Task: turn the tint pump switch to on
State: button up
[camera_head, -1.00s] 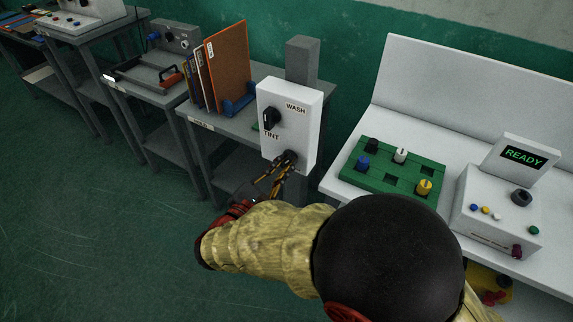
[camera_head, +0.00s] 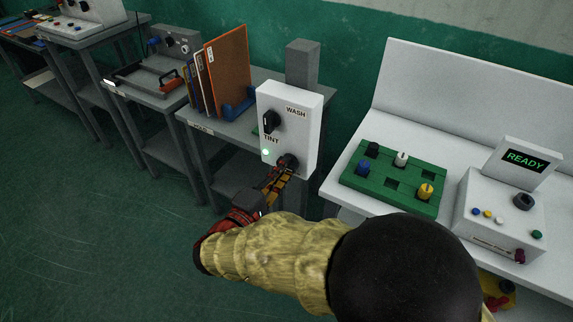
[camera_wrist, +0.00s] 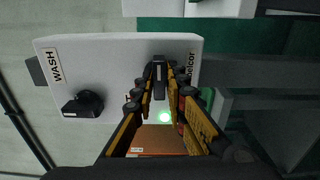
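The white switch box (camera_head: 301,120) has a WASH switch (camera_head: 270,122) at the top and a tint switch (camera_head: 287,161) below, beside the TINT label (camera_head: 271,139). In the wrist view the tint switch's black handle (camera_wrist: 158,78) lies between my fingertips, crosswise to the WASH switch's handle (camera_wrist: 82,104). My gripper (camera_head: 284,172) appears closed on the tint switch; it also shows in the wrist view (camera_wrist: 160,82). A green lamp (camera_head: 265,152) beside the tint switch is lit and shows in the wrist view (camera_wrist: 165,116). My fingers partly hide the switch.
Upright boards (camera_head: 228,72) stand in a blue rack (camera_head: 240,105) on the grey table behind the box. To the right, a white bench (camera_head: 425,120) holds a green block with pegs (camera_head: 385,188) and a console whose screen reads READY (camera_head: 525,159).

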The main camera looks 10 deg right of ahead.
jog(key=o, duration=0.4)
jog(key=shift+v, duration=3.55)
